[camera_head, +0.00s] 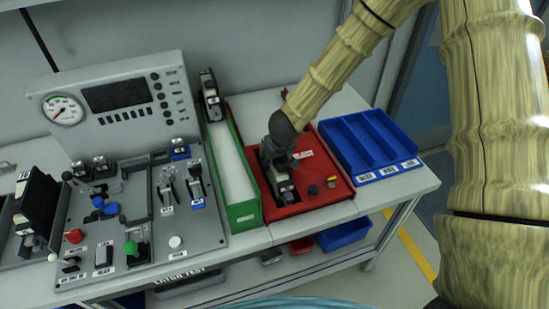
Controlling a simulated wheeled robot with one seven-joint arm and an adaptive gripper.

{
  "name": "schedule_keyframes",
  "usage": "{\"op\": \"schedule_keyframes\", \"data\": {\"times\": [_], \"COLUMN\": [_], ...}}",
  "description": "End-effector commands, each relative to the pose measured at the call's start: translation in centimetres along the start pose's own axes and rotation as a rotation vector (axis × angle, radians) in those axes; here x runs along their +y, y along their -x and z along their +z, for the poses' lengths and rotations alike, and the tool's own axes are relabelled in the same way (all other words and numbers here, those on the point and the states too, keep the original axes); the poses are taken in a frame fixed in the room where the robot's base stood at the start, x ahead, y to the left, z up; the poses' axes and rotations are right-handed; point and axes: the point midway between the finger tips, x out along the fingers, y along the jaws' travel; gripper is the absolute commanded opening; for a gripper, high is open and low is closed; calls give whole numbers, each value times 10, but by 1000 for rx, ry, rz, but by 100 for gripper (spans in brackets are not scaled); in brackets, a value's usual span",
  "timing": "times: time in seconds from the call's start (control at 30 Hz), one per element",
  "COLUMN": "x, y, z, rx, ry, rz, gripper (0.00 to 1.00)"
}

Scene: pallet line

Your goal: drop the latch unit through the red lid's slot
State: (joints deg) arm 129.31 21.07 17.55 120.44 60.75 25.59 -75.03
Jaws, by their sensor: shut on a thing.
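The red lid (325,170) lies on the bench right of the green tray. My gripper (277,160) reaches down from the upper right over the lid's left half. It is shut on the latch unit (283,186), a dark and pale grey piece directly below the fingers. The latch unit is at the lid's dark slot (270,196), which it and the gripper partly cover. I cannot tell how far the unit sits inside the slot or whether it touches the edges.
The green-sided tray (245,213) stands close left of the lid, with another latch-like unit (210,97) at its back end. A blue compartment tray (370,145) is at the right. A control panel (145,225) with levers and a gauge box (120,97) fill the left.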

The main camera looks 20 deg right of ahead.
Motion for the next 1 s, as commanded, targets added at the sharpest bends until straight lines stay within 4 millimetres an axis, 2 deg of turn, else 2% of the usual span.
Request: {"op": "schedule_keyframes", "data": {"times": [0.37, 0.4, 0.5, 0.83, 1.0], "x": [0, 0, 0, 0, 0], "y": [0, 0, 0, 0, 8], "z": [-1, -1, -1, 0, -1], "rx": [1, 1, 1, 0, 1], "ry": [0, 0, 0, 0, 2], "rz": [0, 0, 0, 0, 0], "gripper": [10, 52, 70, 70, 70]}}
